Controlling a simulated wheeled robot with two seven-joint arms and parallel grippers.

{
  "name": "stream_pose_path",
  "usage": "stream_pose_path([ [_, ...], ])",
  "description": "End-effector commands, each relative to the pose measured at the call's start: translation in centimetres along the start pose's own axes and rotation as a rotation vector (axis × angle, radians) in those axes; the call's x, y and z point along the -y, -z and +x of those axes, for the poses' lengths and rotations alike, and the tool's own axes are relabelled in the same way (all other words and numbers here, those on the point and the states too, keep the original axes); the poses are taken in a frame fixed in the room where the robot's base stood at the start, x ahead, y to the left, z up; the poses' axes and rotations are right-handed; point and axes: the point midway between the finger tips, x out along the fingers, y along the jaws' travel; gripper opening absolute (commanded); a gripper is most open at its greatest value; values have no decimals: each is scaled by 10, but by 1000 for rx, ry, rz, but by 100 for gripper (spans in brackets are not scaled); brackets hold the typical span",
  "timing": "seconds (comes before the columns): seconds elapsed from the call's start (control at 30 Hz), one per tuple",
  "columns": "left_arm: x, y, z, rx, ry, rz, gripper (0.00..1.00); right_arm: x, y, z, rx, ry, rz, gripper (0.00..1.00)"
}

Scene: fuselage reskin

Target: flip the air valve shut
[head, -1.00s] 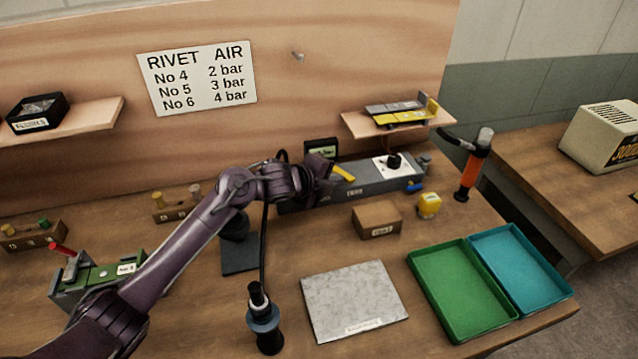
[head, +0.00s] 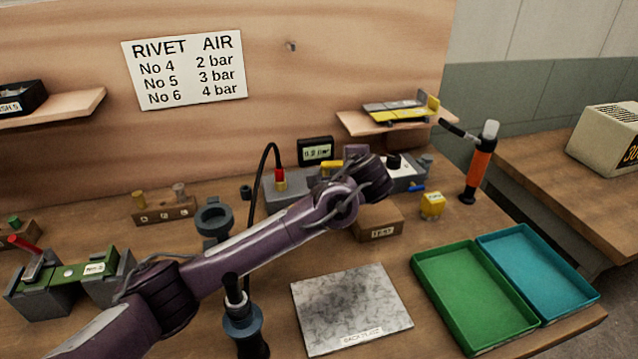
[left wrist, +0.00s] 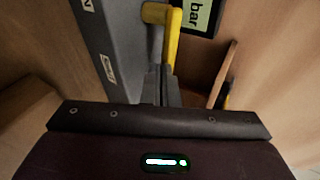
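The yellow valve lever (head: 332,166) is on the grey air block (head: 288,188) at the back of the bench. My left arm partly covers both in the head view. In the left wrist view the yellow lever (left wrist: 173,38) runs down toward the fingertips of my left gripper (left wrist: 163,72). The fingers look closed together, with the tips at or just beside the lever's near end; I cannot tell if they touch. The gauge (head: 316,151) stands behind the block, its reading too small to be sure of. My right gripper is not in view.
An orange-handled tool (head: 478,168) stands at right. A metal plate (head: 350,305) and green tray (head: 465,300) lie in front.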

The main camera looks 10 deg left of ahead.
Motion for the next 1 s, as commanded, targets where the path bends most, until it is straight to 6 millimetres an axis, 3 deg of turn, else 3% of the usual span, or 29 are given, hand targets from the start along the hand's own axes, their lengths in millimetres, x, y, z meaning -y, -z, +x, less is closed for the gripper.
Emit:
stream_pose_path([
  [0.87,2,-16,4,-2,-2,3,0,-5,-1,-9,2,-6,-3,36],
  [1.0,2,-16,-3,-4,-1,4,0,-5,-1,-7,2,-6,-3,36],
])
